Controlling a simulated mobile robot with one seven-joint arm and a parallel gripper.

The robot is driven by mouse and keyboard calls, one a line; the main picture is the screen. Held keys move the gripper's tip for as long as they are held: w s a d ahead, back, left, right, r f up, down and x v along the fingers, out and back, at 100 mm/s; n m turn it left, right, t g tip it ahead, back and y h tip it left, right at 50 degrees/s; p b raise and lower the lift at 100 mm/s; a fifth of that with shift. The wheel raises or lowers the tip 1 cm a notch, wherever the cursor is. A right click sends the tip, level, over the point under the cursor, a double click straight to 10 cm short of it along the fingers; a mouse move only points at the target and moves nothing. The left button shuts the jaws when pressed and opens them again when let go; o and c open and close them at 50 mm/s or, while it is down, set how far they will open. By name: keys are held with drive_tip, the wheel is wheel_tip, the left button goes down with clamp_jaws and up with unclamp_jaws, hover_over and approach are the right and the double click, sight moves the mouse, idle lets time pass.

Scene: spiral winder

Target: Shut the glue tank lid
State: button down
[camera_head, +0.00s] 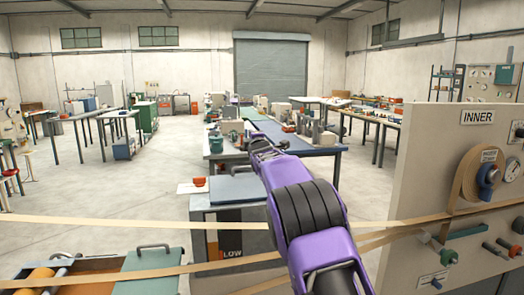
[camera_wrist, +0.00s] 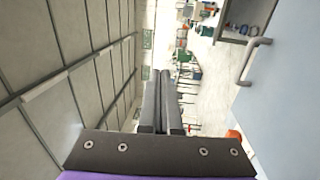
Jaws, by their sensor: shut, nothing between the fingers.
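A grey box (camera_head: 203,228) marked LOW, with an amber window in its front, looks like the glue tank. Its blue-grey lid (camera_head: 232,190) seems to lie roughly flat on top; I cannot tell whether a gap remains. My purple arm hides the right side of the box. My gripper (camera_head: 257,146) is beyond the lid and above it in the head view. In the turned wrist view its fingers (camera_wrist: 165,90) are shut and empty. A blue-grey panel (camera_wrist: 285,110) with a grey handle (camera_wrist: 252,62) fills the right, apart from the fingers; it may be this lid.
Paper strips (camera_head: 90,219) cross in front of the box. A green cover (camera_head: 148,273) with a handle lies beside orange rollers (camera_head: 40,277) at lower left. A panel marked INNER (camera_head: 425,140) stands at right. A red pot (camera_head: 200,182) sits left of the lid.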

drive_tip(key=shift+w+a+f+p, duration=0.15)
drive_tip(key=shift+w+f, duration=0.25)
drive_tip(key=shift+w, duration=0.45)
drive_tip(key=shift+w+a+f+p, duration=0.2)
drive_tip(key=shift+w+f, duration=0.15)
drive_tip(key=shift+w, duration=0.45)
drive_tip(key=shift+w+a+f+p, duration=0.15)
drive_tip(key=shift+w+f, duration=0.25)
drive_tip(key=shift+w, duration=0.45)
drive_tip(key=shift+w, duration=0.1)
drive_tip(key=shift+f+b, duration=0.15)
drive_tip(key=shift+b, duration=0.2)
